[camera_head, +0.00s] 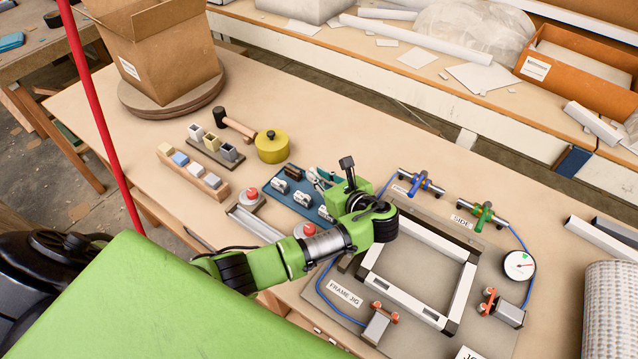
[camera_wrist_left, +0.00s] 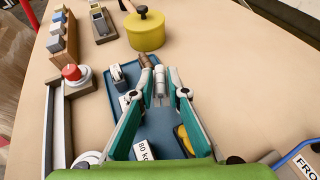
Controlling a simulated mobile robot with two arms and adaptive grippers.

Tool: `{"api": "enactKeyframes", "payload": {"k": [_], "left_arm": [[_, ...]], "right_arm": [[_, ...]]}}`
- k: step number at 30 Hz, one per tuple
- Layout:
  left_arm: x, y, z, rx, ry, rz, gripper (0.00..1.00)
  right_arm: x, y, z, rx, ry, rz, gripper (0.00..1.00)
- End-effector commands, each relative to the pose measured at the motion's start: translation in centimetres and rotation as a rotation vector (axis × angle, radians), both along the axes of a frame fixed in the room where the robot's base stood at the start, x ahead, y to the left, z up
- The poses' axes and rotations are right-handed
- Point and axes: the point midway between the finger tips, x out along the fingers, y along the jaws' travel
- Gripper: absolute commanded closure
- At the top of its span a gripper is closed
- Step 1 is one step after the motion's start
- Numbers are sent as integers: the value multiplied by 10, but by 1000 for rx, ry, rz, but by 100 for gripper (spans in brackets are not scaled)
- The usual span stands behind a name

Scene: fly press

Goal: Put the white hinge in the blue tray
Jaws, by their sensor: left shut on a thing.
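The blue tray (camera_head: 286,201) lies on the table left of the frame jig and is partly hidden by my left arm. It holds white hinge-like pieces (camera_head: 280,186) and a brown piece (camera_head: 292,173). My left gripper (camera_head: 316,177) is over the tray's far right part. In the left wrist view, its teal fingers (camera_wrist_left: 161,88) are shut on a small white and grey piece, apparently the white hinge (camera_wrist_left: 160,80). I cannot tell whether it touches the tray (camera_wrist_left: 112,102). A brown piece (camera_wrist_left: 146,61) shows just beyond it. My right gripper is not in view.

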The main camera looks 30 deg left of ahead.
Motion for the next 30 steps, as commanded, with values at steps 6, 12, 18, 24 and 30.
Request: {"api": "enactKeyframes", "payload": {"k": [6, 12, 18, 24, 30], "left_arm": [[4, 1, -26, 2, 3, 1, 100], [4, 1, -35, 0, 0, 0, 100], [4, 1, -35, 0, 0, 0, 100], [4, 1, -37, 0, 0, 1, 69], [3, 1, -37, 1, 1, 1, 69]], "right_arm": [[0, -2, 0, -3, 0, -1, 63], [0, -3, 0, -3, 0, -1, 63], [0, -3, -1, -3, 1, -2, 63], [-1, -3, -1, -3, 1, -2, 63], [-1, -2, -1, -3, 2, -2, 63]]}}
